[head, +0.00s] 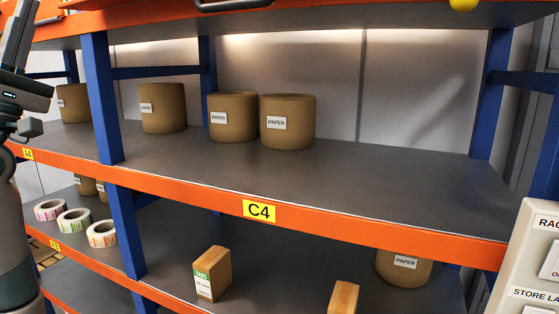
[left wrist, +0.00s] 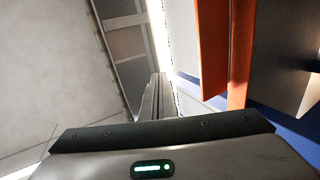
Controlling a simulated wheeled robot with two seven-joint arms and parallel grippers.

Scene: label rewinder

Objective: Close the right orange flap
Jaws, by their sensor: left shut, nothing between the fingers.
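I cannot make out the right orange flap or a label rewinder in the head view. My left gripper (head: 22,28) is at the upper left edge of the head view, pointing up in front of the rack. In the left wrist view its fingers (left wrist: 156,90) are together with nothing between them. Orange panels (left wrist: 212,45) stand to the right of the fingers there, apart from them; I cannot tell whether they are rack beams or a flap. My right gripper is in neither view.
A rack with blue posts (head: 100,100) and an orange beam (head: 350,222) labelled C4 fills the head view. Brown paper rolls (head: 232,117), label rolls (head: 74,221) and small boxes (head: 212,273) stand on its shelves. A cream panel (head: 528,235) is at the right edge.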

